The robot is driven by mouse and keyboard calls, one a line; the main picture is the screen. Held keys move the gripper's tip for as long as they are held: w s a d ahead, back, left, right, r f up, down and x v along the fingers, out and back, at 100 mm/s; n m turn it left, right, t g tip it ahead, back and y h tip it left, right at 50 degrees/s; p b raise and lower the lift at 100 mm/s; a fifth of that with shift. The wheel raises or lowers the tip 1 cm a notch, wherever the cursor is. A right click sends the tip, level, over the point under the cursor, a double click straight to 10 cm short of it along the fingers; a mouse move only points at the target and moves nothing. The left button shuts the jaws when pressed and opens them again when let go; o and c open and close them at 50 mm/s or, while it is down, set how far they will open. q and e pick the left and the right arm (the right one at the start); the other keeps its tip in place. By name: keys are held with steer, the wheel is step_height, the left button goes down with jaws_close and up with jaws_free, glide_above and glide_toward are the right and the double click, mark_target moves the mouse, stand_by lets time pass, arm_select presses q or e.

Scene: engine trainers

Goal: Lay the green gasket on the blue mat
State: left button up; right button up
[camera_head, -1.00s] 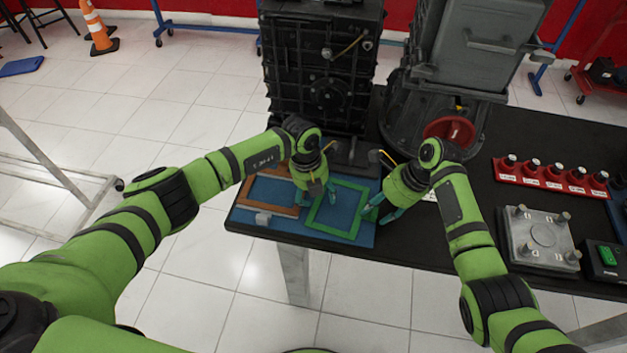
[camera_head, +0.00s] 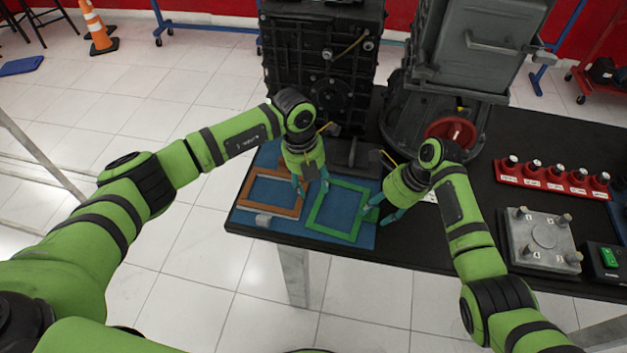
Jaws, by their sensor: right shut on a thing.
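The green gasket (camera_head: 331,233) is a thin rectangular frame lying on the right part of the blue mat (camera_head: 366,238), apparently flat. My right gripper (camera_head: 379,214) is at the gasket's right side and shut on that edge. My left gripper (camera_head: 312,188) is over the gasket's upper left side, beside the orange-brown frame. Its fingers are apart with nothing seen between them. It hides the gasket's upper left edge in part.
A black engine block (camera_head: 320,75) and a grey machine (camera_head: 478,50) stand behind. A red rack (camera_head: 550,179) and a metal plate (camera_head: 540,238) are to the right.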

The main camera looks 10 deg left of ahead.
arm_select(q)
steer(key=shift+w+r, duration=0.1)
steer(key=shift+r, duration=0.4)
arm_select(e)
steer(key=shift+w+d, duration=0.2)
arm_select(q)
steer(key=shift+w, duration=0.15)
arm_select(e)
steer(key=shift+w+d+r, duration=0.1)
steer(key=shift+r, duration=0.1)
arm_select(q)
steer(key=shift+w, duration=0.1)
arm_select(e)
steer(key=v, duration=0.7)
steer(key=shift+s+r, duration=0.25)
steer(key=shift+s, duration=0.05)
